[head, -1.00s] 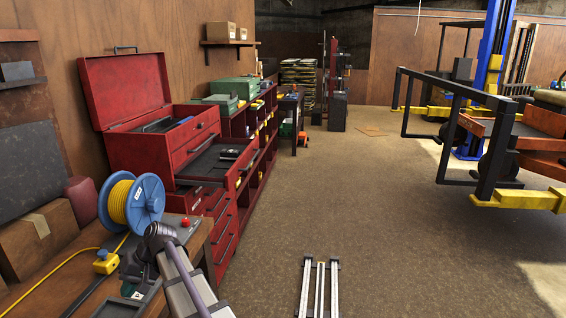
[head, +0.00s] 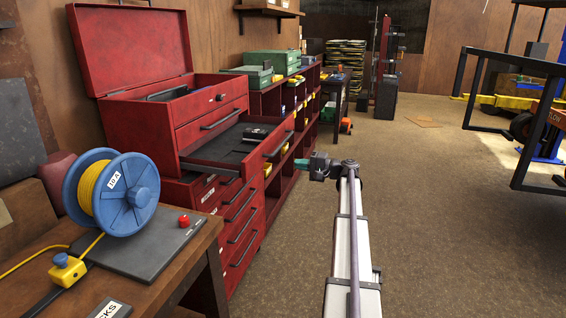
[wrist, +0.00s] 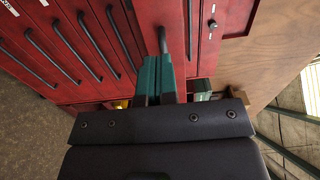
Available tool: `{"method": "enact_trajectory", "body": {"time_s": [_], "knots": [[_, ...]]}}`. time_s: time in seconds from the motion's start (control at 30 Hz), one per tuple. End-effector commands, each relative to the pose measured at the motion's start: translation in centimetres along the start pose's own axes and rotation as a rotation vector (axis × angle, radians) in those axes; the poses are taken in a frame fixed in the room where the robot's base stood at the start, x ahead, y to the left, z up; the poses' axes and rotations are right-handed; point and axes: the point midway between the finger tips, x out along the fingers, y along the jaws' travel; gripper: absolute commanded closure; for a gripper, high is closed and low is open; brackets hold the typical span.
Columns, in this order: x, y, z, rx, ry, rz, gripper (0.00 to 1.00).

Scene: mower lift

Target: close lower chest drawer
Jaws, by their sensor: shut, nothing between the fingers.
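The red tool chest (head: 208,100) stands on a red drawer cabinet on the left, its lid raised. Its lower drawer (head: 222,147) is pulled far out, with a dark handle (head: 279,145) on its front and a small dark item on its grey liner. My gripper (head: 303,163) is shut and empty, in front of and slightly below the right end of that drawer front. In the wrist view, my green-sided fingers (wrist: 158,78) point at red drawer fronts with dark handles. I cannot tell whether the fingers touch anything.
A workbench (head: 160,265) with a blue cable reel (head: 112,195) and a red button stands at near left. A red shelf unit (head: 300,105) runs behind the chest. A dark lift frame (head: 530,130) is at the right. The floor in the middle is clear.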

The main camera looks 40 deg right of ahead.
Motion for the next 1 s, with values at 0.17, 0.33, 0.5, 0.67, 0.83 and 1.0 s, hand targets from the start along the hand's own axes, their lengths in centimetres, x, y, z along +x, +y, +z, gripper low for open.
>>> {"method": "enact_trajectory", "body": {"time_s": [0.17,0.33,0.5,0.67,0.83,1.0], "knots": [[3.0,0.0,0.0,0.000,-0.003,0.001,1.00],[6.8,0.0,0.0,0.000,-0.005,0.002,1.00],[10.4,0.1,0.0,0.000,-0.003,0.002,1.00],[12.7,0.1,0.0,0.000,-0.002,0.002,1.00],[13.6,0.1,0.1,0.000,-0.002,0.002,1.00],[13.5,0.1,0.1,0.000,-0.002,0.002,1.00]]}}
